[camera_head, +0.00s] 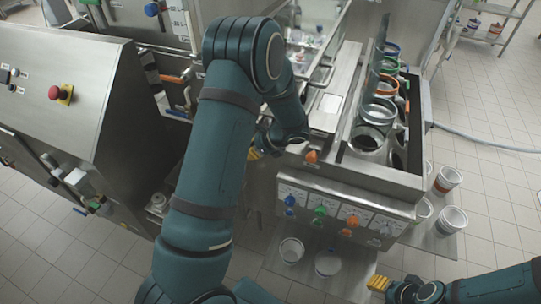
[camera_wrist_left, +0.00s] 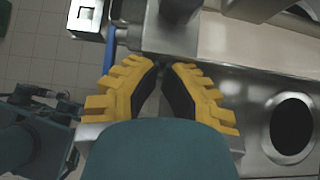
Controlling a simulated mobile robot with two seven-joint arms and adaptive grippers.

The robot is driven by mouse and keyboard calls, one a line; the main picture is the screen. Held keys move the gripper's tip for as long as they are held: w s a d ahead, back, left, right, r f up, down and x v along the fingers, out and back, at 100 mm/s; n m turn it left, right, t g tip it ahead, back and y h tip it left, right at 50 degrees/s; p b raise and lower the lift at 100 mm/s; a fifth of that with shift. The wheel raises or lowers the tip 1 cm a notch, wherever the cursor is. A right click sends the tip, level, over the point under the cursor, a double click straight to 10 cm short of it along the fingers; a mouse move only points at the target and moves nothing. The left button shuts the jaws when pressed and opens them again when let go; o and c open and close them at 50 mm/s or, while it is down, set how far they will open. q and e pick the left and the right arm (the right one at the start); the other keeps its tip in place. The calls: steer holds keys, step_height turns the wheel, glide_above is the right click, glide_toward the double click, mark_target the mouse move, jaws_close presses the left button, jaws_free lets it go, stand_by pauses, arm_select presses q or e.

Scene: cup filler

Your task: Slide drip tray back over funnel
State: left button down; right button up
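My left gripper (camera_head: 257,152) is beside the metal filling machine, left of its front panel. The arm hides most of it in the head view. In the left wrist view its yellow, black-padded fingers (camera_wrist_left: 165,68) lean together with their tips close, right at a grey metal part (camera_wrist_left: 170,28). I cannot tell whether they pinch it. A flat metal plate (camera_head: 325,112) lies on the machine top; I cannot tell whether it is the drip tray. A dark round opening (camera_wrist_left: 292,128) shows at the right; I cannot tell whether it is the funnel. My right gripper (camera_head: 379,284) is low at the right, apart from the machine.
A row of ring-shaped metal holders (camera_head: 379,112) lines the machine's right side. Its front panel (camera_head: 338,213) carries coloured knobs. White cups (camera_head: 452,219) stand on low shelves around it. A control cabinet with a red button (camera_head: 56,92) stands at the left. A hose crosses the floor at right.

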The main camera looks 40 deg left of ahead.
arm_select(q)
steer(key=shift+s+a, duration=0.15)
steer(key=shift+a, duration=0.35)
steer(key=shift+s+a, duration=0.15)
steer(key=shift+a, duration=0.35)
steer(key=shift+r, duration=0.1)
